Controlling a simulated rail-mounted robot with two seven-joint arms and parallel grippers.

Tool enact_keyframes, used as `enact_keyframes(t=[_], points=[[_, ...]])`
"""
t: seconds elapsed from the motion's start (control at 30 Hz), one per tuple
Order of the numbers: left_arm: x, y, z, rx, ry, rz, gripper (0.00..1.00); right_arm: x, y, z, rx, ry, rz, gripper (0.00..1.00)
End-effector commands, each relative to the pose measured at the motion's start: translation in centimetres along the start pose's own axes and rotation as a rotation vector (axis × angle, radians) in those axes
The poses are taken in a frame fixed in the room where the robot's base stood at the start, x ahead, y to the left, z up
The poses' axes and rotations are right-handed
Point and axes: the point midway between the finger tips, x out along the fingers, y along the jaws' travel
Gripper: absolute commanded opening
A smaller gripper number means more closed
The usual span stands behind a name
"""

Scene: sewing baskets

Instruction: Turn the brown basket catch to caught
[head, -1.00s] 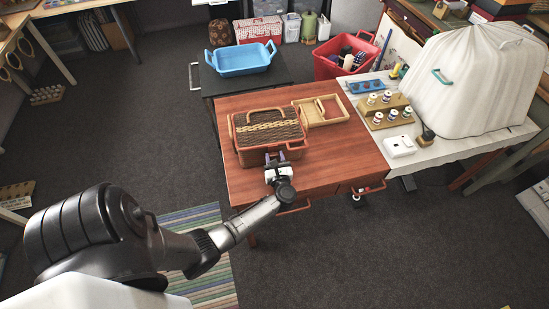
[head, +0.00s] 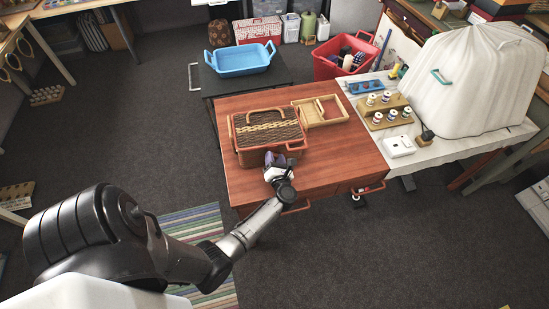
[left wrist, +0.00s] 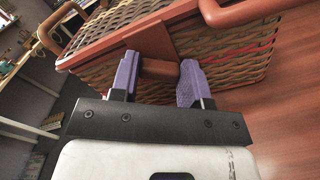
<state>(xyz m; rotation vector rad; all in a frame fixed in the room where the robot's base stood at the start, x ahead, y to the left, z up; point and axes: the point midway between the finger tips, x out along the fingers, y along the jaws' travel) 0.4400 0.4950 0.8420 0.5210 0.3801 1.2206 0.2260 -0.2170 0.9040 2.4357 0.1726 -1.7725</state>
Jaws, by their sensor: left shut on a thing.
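The brown wicker basket (head: 268,137) stands closed on the reddish wooden table, with its handle lying on the lid. It also fills the top of the left wrist view (left wrist: 222,52). Its brown catch (left wrist: 150,41) hangs from the lid rim over the front wall, with a small block (left wrist: 158,69) at its lower end. My left gripper (head: 277,160) is at the basket's front side. In the left wrist view its purple fingers (left wrist: 157,80) stand on both sides of the block and are shut on the catch. Whether the catch is engaged cannot be told. My right gripper is not in view.
An open wooden tray (head: 320,112) lies behind and right of the basket. The front right of the table (head: 345,160) is bare. A blue tub (head: 243,58) stands on a dark table behind. A red bin (head: 342,58) and a side table with spools (head: 388,114) are to the right.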

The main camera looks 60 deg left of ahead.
Motion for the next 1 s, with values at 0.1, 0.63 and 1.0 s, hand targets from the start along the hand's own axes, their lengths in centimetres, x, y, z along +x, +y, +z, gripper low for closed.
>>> enact_keyframes(t=[0.1,0.63,1.0], points=[[-0.1,0.0,0.1,0.109,0.002,-0.001,0.19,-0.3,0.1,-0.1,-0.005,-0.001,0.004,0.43],[0.0,-0.2,0.1,0.604,0.002,-0.002,0.19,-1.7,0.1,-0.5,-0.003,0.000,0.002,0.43],[0.0,-0.3,-0.1,0.862,0.002,-0.001,0.19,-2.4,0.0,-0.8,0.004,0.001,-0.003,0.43]])
